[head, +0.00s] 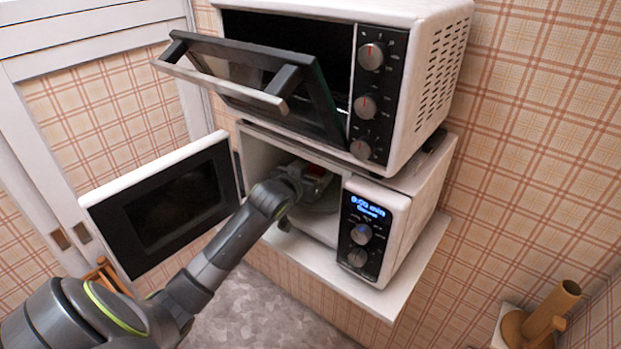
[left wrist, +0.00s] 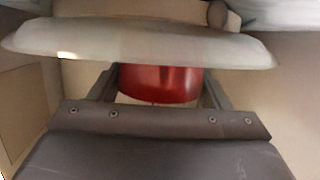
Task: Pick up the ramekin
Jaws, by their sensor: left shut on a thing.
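The red ramekin (left wrist: 158,84) is between the two fingers of my left gripper in the left wrist view. Only a small red part of the ramekin (head: 316,169) shows in the head view, inside the lower microwave (head: 398,205). My left gripper (head: 314,183) reaches in through the microwave's open front and is shut on the ramekin. A pale round plate (left wrist: 120,42) lies across the ramekin's edge in the left wrist view; whether the two touch is unclear. My right gripper is not in view.
The microwave door (head: 165,200) hangs open at the left, beside my left arm. A toaster oven (head: 440,60) with its door (head: 255,85) partly open stands on top of the microwave. A white shelf (head: 385,300) supports both. A wooden holder (head: 540,318) stands at the lower right.

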